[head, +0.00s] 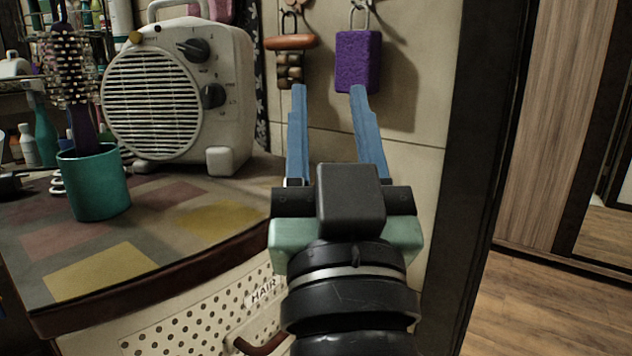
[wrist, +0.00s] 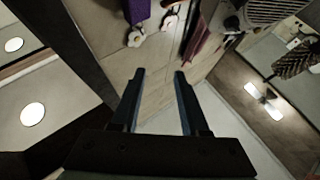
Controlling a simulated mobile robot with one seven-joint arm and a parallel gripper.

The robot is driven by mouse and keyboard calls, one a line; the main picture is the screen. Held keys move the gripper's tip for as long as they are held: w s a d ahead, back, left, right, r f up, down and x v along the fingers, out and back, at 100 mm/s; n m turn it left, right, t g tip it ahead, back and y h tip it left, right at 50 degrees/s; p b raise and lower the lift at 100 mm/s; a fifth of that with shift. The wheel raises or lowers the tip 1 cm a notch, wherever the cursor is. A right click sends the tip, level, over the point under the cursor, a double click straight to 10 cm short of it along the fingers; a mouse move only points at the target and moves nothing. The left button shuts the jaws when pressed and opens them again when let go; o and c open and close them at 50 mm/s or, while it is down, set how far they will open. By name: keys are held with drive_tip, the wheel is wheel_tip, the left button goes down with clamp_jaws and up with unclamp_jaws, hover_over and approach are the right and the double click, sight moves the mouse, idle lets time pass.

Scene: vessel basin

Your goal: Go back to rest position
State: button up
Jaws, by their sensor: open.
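My gripper (head: 328,92) is in the middle of the head view, its two blue fingers apart and pointing up and away from me. Nothing is between the fingers. In the wrist view my gripper (wrist: 160,74) also shows its two fingers spread, with bare tiled wall and ceiling beyond them. In the head view the fingertips appear just below a hanging purple sponge (head: 358,62) and a brown brush-like item (head: 290,60). I cannot tell how far the fingers are from the wall.
A counter (head: 100,277) on the left bears a cream radio-like appliance (head: 180,90) and a teal cup (head: 95,182) holding a hairbrush (head: 74,70). A dark door frame (head: 480,150) stands close on the right. Wooden floor (head: 540,310) lies clear beyond it.

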drive_tip(key=s+a+r+t+h+p, duration=0.1)
drive_tip(key=s+r+t+p, duration=0.2)
drive_tip(key=s+r, duration=0.6)
wheel_tip(320, 180, up, 37)
drive_tip(key=w+p, duration=0.2)
drive_tip(key=p, duration=3.3)
drive_tip(key=shift+w, duration=0.25)
drive_tip(key=shift+a+f, duration=0.1)
